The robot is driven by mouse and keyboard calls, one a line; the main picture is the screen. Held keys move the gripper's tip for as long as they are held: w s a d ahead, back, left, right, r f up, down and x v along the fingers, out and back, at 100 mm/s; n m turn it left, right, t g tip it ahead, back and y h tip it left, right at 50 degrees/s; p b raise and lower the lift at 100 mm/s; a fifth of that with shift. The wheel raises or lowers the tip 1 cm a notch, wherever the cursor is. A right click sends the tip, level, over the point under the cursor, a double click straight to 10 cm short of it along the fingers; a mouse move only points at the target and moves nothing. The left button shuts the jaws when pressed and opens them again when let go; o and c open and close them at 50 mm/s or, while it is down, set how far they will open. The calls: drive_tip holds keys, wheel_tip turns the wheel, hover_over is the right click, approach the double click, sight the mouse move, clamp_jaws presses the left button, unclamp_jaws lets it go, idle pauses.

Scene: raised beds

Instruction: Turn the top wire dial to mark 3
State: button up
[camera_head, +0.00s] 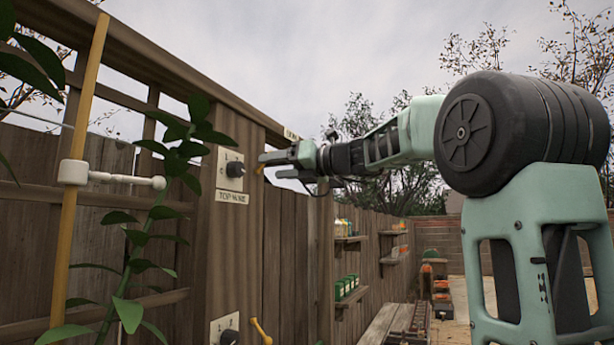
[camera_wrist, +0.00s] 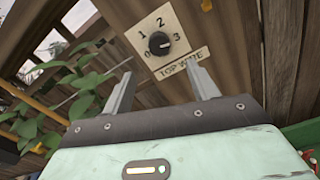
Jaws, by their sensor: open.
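The top wire dial (camera_head: 236,169) is a round black knob on a pale plate (camera_head: 223,158) on a wooden post, above a "TOP WIRE" label (camera_head: 232,197). In the wrist view the dial (camera_wrist: 159,43) has marks 0, 1, 2 and 3 around it. I cannot tell surely which mark its pointer faces. My gripper (camera_head: 270,165) is open and empty, to the right of the dial and apart from it in the head view. In the wrist view my gripper (camera_wrist: 160,72) has its fingers spread, with the dial beyond and between them.
A second dial (camera_head: 229,338) is lower on the post, with a yellow lever (camera_head: 261,331) beside it. A leafy plant (camera_head: 135,260) and a yellow cane (camera_head: 79,160) with a white clip (camera_head: 73,172) stand left. Shelves (camera_head: 350,296) line the fence further back.

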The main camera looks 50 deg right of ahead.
drive_tip(key=b+v, duration=0.2)
drive_tip(key=v, duration=0.5)
drive_tip(key=shift+s, duration=0.3)
drive_tip(key=shift+d, duration=0.1)
